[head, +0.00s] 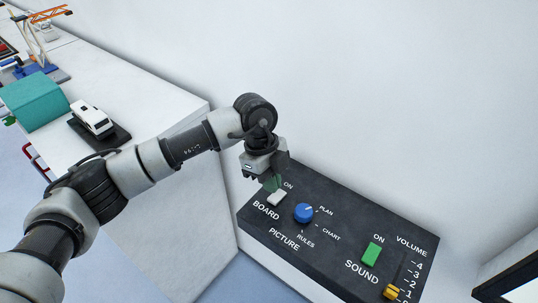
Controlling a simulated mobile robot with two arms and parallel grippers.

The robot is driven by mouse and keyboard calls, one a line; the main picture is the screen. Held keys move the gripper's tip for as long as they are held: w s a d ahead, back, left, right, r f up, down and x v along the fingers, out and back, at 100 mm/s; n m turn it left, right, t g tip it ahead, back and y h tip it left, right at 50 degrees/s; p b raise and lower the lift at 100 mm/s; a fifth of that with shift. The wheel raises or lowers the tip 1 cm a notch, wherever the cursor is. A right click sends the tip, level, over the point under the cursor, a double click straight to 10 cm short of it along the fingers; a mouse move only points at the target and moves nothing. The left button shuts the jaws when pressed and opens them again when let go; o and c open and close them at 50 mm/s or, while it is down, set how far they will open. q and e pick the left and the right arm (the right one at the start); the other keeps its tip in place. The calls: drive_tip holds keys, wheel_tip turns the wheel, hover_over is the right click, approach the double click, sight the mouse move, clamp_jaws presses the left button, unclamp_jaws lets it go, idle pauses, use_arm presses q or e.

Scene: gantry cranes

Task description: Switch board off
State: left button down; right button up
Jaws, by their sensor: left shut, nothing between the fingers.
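A dark control panel (331,263) sits against the white wall at the lower right. Its BOARD switch (277,199) is a small white rocker near the upper left corner, with ON lettered above it. My left gripper (271,184) points down just above this switch, shut and empty. The fingertips are very close to the switch; I cannot tell whether they touch it. They partly cover the area at its upper end, so its tilt is hard to read. My right gripper is not in view.
The panel also carries a blue PICTURE knob (304,212), a green SOUND switch (371,254) and a yellow VOLUME slider (391,292).

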sight(269, 198)
use_arm(q)
drive_tip(key=shift+s+a+f, duration=0.1)
drive_tip(key=shift+f, duration=0.85)
drive_tip(key=shift+f+b, duration=0.3)
drive_tip(key=shift+f, duration=0.05)
drive_tip(key=shift+s+a+f+t+h+b, duration=0.15)
drive_tip(key=shift+f+t+h+b, duration=0.45)
drive_tip(key=shift+b, duration=0.55)
drive_tip(key=shift+s+a+r+t+b, duration=0.1)
drive_tip(key=shift+s+r+t+b, duration=0.1)
drive_tip(key=shift+t+b, duration=0.15)
drive_tip(key=shift+s+a, duration=0.15)
